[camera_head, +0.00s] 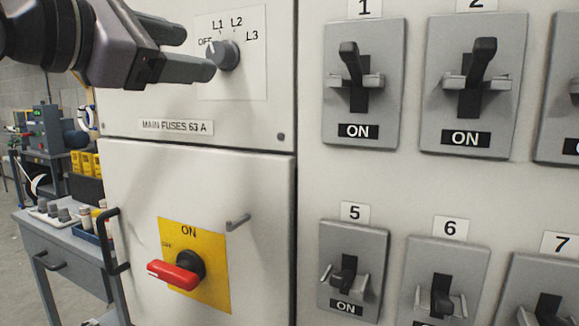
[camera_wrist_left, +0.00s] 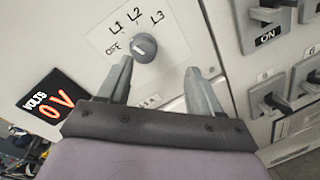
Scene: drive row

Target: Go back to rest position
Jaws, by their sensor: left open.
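My left gripper (camera_head: 199,51) reaches in from the top left of the head view, its two fingers apart and nothing between them. The lower fingertip overlaps the left edge of a grey selector knob (camera_head: 225,55) marked OFF, L1, L2, L3. The knob's white mark points toward OFF. In the left wrist view the open fingers (camera_wrist_left: 158,68) stand in front of the panel. My right gripper is in neither view.
A red rotary handle (camera_head: 175,275) on a yellow plate points left. Lever switches (camera_head: 348,65) protrude at the right. A black door handle (camera_head: 112,240) and a small grey handle (camera_head: 238,222) stick out. A voltmeter (camera_wrist_left: 50,107) reads 0 V. A workbench (camera_head: 75,262) stands at the left.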

